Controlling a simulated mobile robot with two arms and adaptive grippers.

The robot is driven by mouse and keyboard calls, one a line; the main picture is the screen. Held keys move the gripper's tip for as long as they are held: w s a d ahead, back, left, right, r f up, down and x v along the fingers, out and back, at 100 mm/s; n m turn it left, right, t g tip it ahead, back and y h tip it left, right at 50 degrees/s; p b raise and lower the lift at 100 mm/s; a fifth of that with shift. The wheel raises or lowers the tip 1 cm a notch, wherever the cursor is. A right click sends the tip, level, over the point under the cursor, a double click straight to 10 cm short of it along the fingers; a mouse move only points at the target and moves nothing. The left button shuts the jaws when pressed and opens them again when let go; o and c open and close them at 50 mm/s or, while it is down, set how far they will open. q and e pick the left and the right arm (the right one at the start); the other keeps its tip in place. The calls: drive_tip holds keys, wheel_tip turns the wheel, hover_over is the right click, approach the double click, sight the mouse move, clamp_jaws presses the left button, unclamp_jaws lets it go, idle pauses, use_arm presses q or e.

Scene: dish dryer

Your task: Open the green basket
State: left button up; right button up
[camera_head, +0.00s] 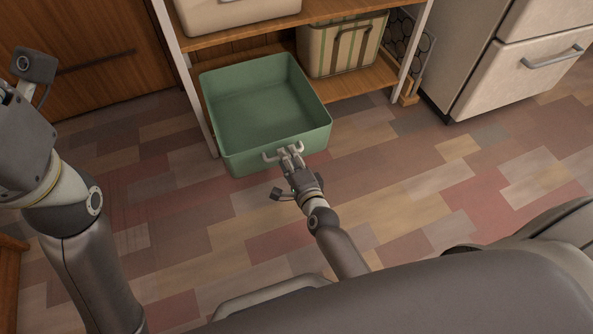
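The green basket (262,103) is an open-topped box that juts out from the lower level of a wooden shelf unit. Its inside shows as empty. A pale handle (269,157) sits on its front wall. My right gripper (289,150) is at this handle, with its fingers on or around it. The picture is too small to tell if the fingers are closed on the handle. My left arm (75,215) is raised at the left edge of the view. Its fingers are not visible.
A striped basket (341,48) stands on the same shelf to the right. A white bin (235,12) sits on the shelf above. A cream cabinet (515,62) with a metal handle stands at the right. The tiled floor (430,190) in front is clear.

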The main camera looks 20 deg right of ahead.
drive_tip(key=v, duration=1.1)
